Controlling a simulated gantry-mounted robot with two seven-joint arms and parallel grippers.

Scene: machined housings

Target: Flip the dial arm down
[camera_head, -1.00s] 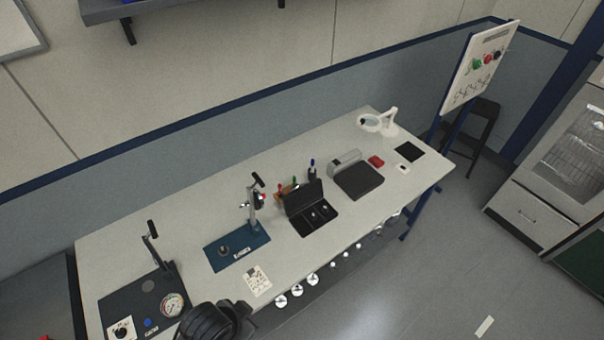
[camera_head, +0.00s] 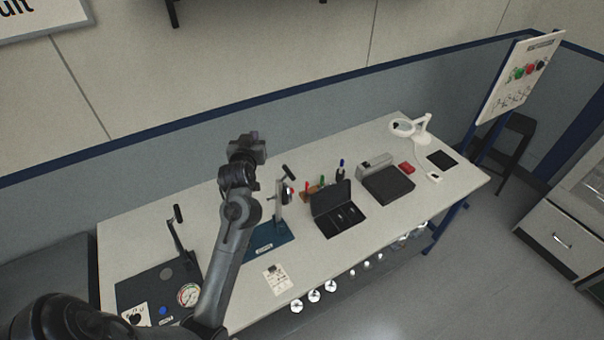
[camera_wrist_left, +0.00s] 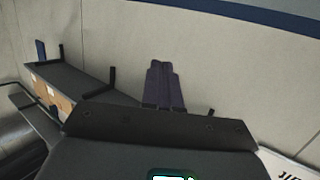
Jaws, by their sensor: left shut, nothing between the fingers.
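A blue base plate (camera_head: 270,247) on the bench carries an upright stand with a black-tipped lever arm (camera_head: 282,200) and a small round dial (camera_head: 288,195). The lever stands raised; I cannot tell which part is the dial arm. My left gripper (camera_head: 248,146) is above and left of this stand, apart from it, and my left arm hides the plate's left part. In the left wrist view my gripper's fingers (camera_wrist_left: 164,85) are shut together and empty, with the wall behind them. My right gripper does not show.
A dark plate (camera_head: 150,286) with another lever and a pressure gauge (camera_head: 189,294) lies at the bench's left end. An open black case (camera_head: 340,221) and pen holder (camera_head: 318,191) stand right of the stand. A wall shelf (camera_wrist_left: 85,80) shows in the left wrist view.

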